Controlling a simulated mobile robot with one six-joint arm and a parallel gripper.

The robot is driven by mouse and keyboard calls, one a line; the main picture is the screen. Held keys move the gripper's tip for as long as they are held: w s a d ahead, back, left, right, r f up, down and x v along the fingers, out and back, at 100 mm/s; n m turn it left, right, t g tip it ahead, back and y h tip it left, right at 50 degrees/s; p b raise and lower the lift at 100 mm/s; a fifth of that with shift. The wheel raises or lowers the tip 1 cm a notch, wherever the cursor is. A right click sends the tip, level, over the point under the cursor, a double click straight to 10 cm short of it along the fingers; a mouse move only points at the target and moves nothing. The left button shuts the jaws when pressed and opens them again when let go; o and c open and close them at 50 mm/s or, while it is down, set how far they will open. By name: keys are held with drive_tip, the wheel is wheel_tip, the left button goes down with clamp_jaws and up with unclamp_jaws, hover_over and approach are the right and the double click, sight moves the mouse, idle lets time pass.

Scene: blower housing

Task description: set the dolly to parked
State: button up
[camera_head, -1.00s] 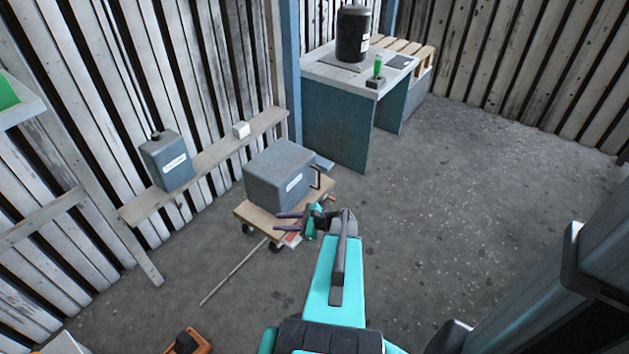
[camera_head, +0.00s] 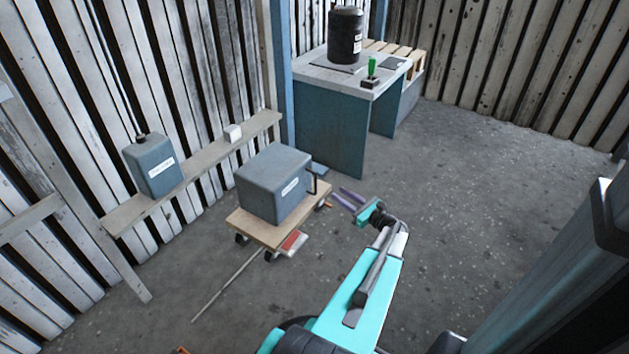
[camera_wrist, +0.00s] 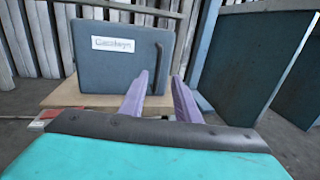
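The dolly (camera_head: 240,219) is a low wooden platform on dark wheels, carrying a blue-grey box (camera_head: 262,192) with a white label. In the wrist view, the box (camera_wrist: 115,70) stands on the dolly's platform (camera_wrist: 65,97). A dark bent handle (camera_head: 314,181) rises at the box's right side. A red and white piece (camera_head: 291,242) sits low at the dolly's front edge; its exact form is unclear. My gripper (camera_head: 337,193) is open and empty, just right of the dolly, its two purple fingers apart and pointing toward the handle side. The fingers (camera_wrist: 160,78) appear untouching in the wrist view.
A long thin rod (camera_head: 226,287) reaches across the floor from the dolly's front. A bench (camera_head: 330,130) with a black canister (camera_head: 345,35) stands behind. A wall shelf (camera_head: 200,168) holds a grey can (camera_head: 152,168). Floor on the right is clear.

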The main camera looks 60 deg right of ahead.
drive_tip(key=shift+w, duration=0.1)
drive_tip(key=b, duration=0.5)
hover_over(316, 194)
drive_tip(key=shift+w+d, duration=0.25)
idle(0.3)
